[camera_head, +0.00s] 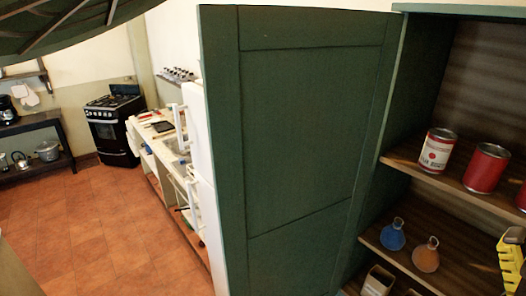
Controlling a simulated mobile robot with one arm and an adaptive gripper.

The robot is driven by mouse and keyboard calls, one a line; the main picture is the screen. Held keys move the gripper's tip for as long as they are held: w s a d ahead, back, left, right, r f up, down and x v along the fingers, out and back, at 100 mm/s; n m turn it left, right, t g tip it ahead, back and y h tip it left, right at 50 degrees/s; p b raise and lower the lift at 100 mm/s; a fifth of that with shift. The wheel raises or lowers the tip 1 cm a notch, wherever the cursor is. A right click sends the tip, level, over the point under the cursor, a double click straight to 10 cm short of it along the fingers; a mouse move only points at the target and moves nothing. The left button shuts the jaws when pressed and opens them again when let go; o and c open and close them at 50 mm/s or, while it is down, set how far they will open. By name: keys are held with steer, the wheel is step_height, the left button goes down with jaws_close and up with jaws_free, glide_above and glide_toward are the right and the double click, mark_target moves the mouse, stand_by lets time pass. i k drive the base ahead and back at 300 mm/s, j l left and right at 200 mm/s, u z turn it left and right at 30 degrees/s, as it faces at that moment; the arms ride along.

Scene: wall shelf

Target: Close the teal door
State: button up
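The teal door (300,140) is a tall, dark green-teal panel in the middle of the head view. It stands swung open at the left side of the wall shelf (430,190), so the shelf's inside shows. No handle can be made out on the face I see. The door's lower end runs out of the picture. My gripper is not in view.
The shelf holds a red and white can (437,151), a red can (486,168), a blue flask (393,235), an orange flask (426,255) and a yellow item (511,264). Left of the door are a white counter (165,160), a black stove (114,124) and open tiled floor (80,230).

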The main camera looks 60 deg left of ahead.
mark_target(296, 98)
steer(key=k+j+u, duration=0.3)
steer(key=j+u, duration=0.3)
steer(key=k+j+u, duration=0.15)
steer(key=j+u, duration=0.45)
steer(key=i+j+u, duration=0.1)
steer(key=j+u, duration=0.2)
steer(key=i+j+u, duration=0.15)
steer(key=u, duration=0.2)
steer(key=i+j, duration=0.05)
steer(key=j, duration=0.05)
